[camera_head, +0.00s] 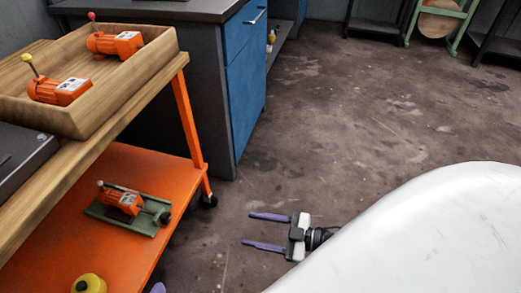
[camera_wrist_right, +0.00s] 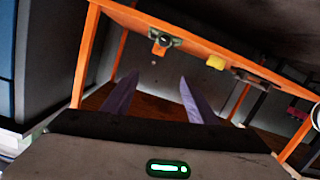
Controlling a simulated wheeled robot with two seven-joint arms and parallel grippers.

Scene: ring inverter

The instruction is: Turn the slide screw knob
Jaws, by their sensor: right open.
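On the orange lower shelf (camera_head: 145,165) of the cart, a green slide base (camera_head: 103,212) carries an orange motor unit (camera_head: 122,200). A small dark round knob (camera_head: 165,217) sits at the slide's right end. My right gripper (camera_head: 248,229) is open and empty over the floor, right of the shelf and apart from the knob, its purple fingers pointing left. In the right wrist view, the open fingers (camera_wrist_right: 158,78) show below the small, dark knob (camera_wrist_right: 163,41) and the orange unit, which appear upside down. A purple tip (camera_head: 158,287), perhaps of my left gripper, shows at the bottom edge.
A yellow rounded object (camera_head: 88,284) stands on the shelf's near part. An orange cart leg (camera_head: 188,122) rises at the shelf's far right corner. Above, a wooden tray (camera_head: 120,98) holds two orange motor units. A blue cabinet (camera_head: 244,90) stands behind. Floor right of the cart is open.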

